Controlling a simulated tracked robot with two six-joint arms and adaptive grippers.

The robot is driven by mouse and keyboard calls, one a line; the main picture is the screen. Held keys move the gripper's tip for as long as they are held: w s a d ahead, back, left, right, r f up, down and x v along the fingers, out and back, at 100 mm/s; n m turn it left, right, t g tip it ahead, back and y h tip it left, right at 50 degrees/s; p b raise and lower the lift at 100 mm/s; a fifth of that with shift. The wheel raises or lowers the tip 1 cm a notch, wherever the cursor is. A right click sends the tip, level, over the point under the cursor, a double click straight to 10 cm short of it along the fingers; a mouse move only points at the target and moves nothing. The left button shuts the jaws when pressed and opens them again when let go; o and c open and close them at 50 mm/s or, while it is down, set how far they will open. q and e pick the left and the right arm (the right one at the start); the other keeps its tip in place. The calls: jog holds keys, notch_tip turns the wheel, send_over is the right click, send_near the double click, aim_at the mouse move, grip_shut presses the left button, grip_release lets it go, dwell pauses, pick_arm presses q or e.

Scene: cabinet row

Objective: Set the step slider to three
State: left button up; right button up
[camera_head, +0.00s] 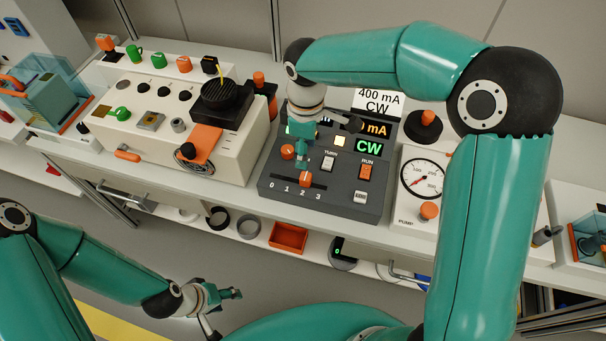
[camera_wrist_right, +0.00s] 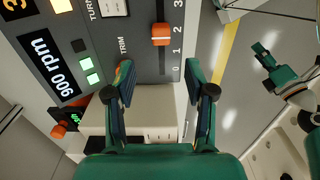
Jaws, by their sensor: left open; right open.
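The step slider's orange knob (camera_head: 305,180) sits on a dark slot in the grey control panel (camera_head: 345,200), level with about the 2 of its 0 to 3 scale. In the right wrist view the knob (camera_wrist_right: 162,33) also lines up with the 2. My right gripper (camera_head: 302,158) is open and empty over the panel, just behind the knob. In the wrist view its fingers (camera_wrist_right: 158,75) are spread, and the knob shows beyond the tips, between their lines; contact is not visible. My left gripper (camera_head: 230,294) is open and empty, low in front of the bench.
An orange dial (camera_head: 288,152), the TURN switch (camera_head: 328,163) and the orange RUN switch (camera_head: 366,171) are close to the right gripper. A beige machine (camera_head: 170,140) stands left and a gauge unit (camera_head: 424,180) right. Lower shelf holds an orange tray (camera_head: 288,236).

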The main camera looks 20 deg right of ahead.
aim_at(305, 175)
notch_tip(305, 175, down, 11)
jog(key=shift+r+p, duration=0.1)
jog(key=shift+p, duration=0.2)
grip_shut()
dwell(0.3)
